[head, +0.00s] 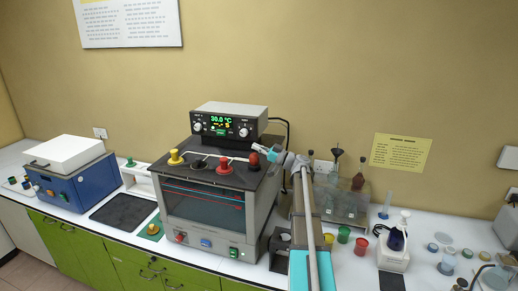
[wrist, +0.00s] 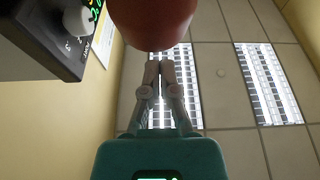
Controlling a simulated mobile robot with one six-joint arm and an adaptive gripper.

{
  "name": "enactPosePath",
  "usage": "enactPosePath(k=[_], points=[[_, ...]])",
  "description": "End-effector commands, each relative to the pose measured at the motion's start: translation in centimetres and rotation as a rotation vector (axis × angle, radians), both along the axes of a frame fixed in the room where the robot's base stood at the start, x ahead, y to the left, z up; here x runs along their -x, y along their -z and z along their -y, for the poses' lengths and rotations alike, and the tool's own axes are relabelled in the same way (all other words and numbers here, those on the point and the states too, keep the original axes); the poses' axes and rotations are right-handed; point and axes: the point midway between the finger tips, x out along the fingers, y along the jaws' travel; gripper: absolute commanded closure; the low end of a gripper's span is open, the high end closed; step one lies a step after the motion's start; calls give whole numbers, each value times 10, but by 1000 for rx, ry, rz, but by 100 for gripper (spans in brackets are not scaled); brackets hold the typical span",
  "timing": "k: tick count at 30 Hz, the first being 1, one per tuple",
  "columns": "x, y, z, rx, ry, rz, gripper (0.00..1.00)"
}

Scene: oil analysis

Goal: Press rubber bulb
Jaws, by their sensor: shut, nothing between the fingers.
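My gripper (head: 258,148) reaches in from the right over the top of the grey oven, with its fingers pointing left. It also shows in the wrist view (wrist: 159,66), where the two fingers are closed together and empty. A smooth reddish-brown rounded body, seemingly the rubber bulb (wrist: 152,18), fills the top of the wrist view just beyond the fingertips. I cannot tell whether they touch. In the head view a dark red rounded piece (head: 254,161) sits on the oven's right top corner, just below the fingertips.
A control box (head: 229,121) with a green 30.0 °C display stands behind on the oven (head: 203,209); it also shows at left in the wrist view (wrist: 45,35). Yellow (head: 175,157) and red (head: 224,166) fittings stand on the oven top. Cups and a white bottle crowd the right bench.

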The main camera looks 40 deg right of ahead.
Motion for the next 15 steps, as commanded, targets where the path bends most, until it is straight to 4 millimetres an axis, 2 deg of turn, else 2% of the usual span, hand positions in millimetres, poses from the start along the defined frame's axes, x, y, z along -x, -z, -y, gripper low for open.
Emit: enactPosePath(k=[1, 6, 15], points=[[0, 7, 0, 0, 0, 0, 100], [0, 17, 0, 0, -1, 0, 100], [0, 23, 0, 0, -1, 0, 100]])
